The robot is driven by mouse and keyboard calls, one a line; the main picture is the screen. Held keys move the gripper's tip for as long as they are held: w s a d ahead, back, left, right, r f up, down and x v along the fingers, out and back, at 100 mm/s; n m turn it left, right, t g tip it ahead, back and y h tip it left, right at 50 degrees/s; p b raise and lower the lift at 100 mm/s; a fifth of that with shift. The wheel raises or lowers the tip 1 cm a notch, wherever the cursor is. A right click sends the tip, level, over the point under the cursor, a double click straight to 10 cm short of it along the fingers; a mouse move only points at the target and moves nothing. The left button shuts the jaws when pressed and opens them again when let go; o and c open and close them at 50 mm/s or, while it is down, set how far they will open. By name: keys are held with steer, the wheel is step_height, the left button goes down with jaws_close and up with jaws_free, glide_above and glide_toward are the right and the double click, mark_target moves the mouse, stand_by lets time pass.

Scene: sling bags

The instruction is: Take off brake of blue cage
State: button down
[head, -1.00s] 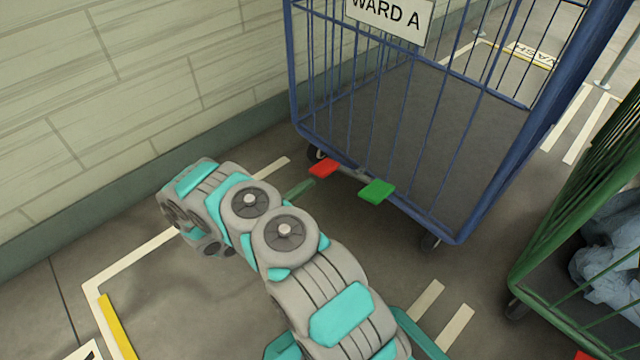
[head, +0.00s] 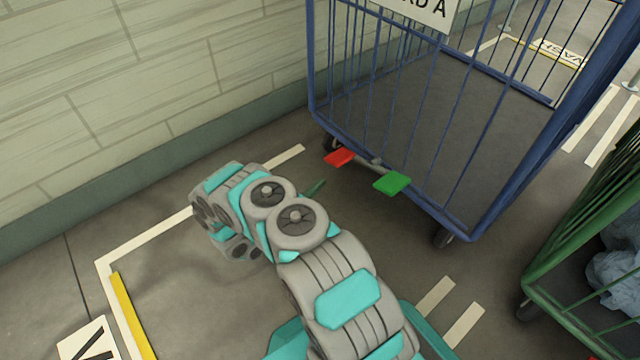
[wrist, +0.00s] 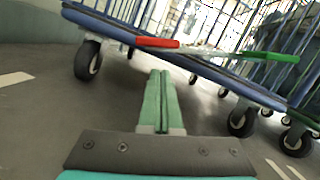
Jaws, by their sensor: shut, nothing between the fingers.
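The blue cage (head: 395,150) stands by the wall, its near side facing my arm. A red pedal (head: 340,158) and a green pedal (head: 392,182) stick out from its bottom edge, red on the left. In the wrist view the red pedal (wrist: 157,43) is just beyond and above my fingertips, and the green pedal (wrist: 275,57) is to the right. My gripper (wrist: 161,73) is shut and empty, its green fingers together. In the head view its fingers (head: 316,187) show low, in front of the red pedal, apart from it. I cannot tell which pedal is pressed down.
A green cage (head: 560,270) with pale bags (head: 615,280) stands to the right. The wall (head: 150,100) runs along the left. Caster wheels (wrist: 89,60) sit under the blue cage. The floor before the pedals is clear, with white and yellow markings.

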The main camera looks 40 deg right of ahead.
steer(key=x, duration=0.7)
steer(key=shift+d+b, duration=0.35)
steer(key=shift+d, duration=0.05)
steer(key=shift+r, duration=0.15)
steer(key=shift+w+r+m, duration=0.15)
steer(key=shift+r+m, duration=0.1)
steer(key=shift+m, duration=0.25)
